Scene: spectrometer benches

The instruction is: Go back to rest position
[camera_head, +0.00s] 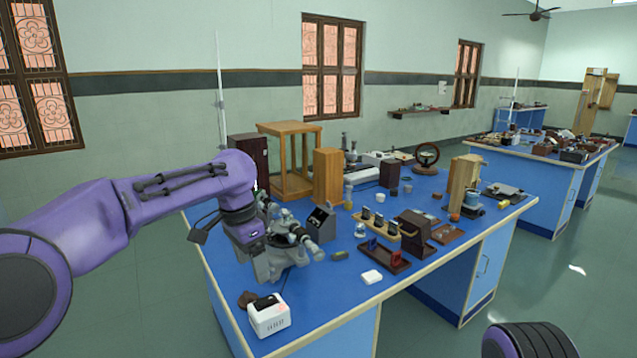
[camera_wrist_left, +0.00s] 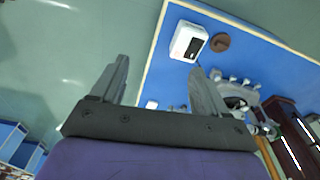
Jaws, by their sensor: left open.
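My left arm comes in from the left over the front left corner of the blue bench (camera_head: 345,318). My left gripper (camera_head: 272,272) points down there, close to grey instrument parts that are hard to separate from it. In the left wrist view the two fingers of the gripper (camera_wrist_left: 163,88) are spread wide with nothing held between them. The bench edge and the floor show beyond them. My right gripper is not in view.
A white box (camera_head: 268,317) with a dark top stands near the gripper, beside a brown round piece (camera_head: 247,299). A wooden frame (camera_head: 290,160), a wooden box (camera_head: 327,176) and several small items crowd the bench. The floor (camera_head: 560,285) at right is clear.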

